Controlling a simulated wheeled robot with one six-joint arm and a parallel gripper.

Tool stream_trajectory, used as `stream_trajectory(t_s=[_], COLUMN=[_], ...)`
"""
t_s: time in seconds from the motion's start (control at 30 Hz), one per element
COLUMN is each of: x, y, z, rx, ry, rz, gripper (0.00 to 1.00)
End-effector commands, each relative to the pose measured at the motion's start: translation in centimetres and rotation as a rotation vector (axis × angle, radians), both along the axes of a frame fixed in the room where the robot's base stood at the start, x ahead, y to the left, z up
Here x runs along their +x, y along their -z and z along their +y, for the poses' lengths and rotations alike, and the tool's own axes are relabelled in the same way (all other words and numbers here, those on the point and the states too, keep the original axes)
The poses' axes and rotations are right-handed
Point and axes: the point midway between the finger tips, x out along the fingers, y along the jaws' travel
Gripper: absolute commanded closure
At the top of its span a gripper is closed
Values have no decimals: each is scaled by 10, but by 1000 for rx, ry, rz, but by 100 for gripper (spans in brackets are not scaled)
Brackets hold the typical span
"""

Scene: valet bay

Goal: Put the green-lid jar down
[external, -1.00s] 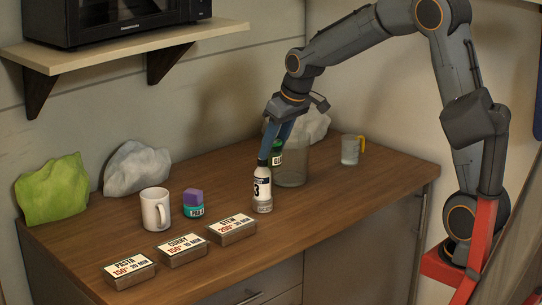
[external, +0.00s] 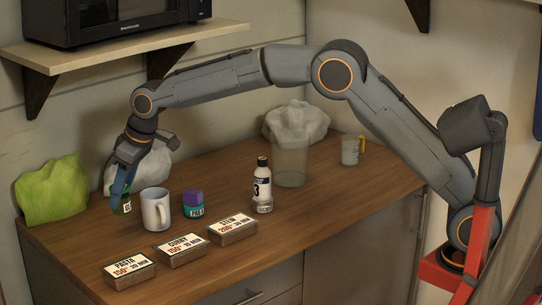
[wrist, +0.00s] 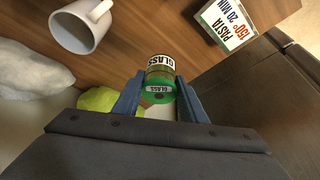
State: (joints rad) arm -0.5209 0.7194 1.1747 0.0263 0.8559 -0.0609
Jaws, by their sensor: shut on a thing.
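The green-lid jar (wrist: 160,74) has a label reading GLASS and a green lid. My gripper (wrist: 157,98) is shut on it, with a blue finger on each side, in the wrist view. In the external view my gripper (external: 122,192) points down at the left of the counter, between the green bag and the white mug. The jar (external: 126,204) is partly hidden there by the fingers. Whether its base touches the counter I cannot tell.
A white mug (external: 156,212) stands just right of the jar, with a purple-lidded jar (external: 193,206) beyond it. A green bag (external: 50,190) is at left. Label blocks, including PASTA (external: 128,270), line the front. A bottle (external: 262,186) and a clear container (external: 289,165) stand farther right.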

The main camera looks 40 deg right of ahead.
Motion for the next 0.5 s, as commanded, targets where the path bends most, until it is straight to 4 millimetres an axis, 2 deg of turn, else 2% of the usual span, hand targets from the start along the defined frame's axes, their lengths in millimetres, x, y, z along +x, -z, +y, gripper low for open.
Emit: stream_trajectory(t_s=[0.03, 0.1, 0.2, 0.33, 0.5], x=[-3, -6, -10, -12, -13], y=[4, 7, 10, 18, 47], z=[18, 37, 54, 63, 63], rx=[0, 0, 0, -1, -2], ry=[-17, -35, -52, -59, -59], rz=[0, 0, -1, 0, 2], gripper=[84, 84, 84, 84, 84])
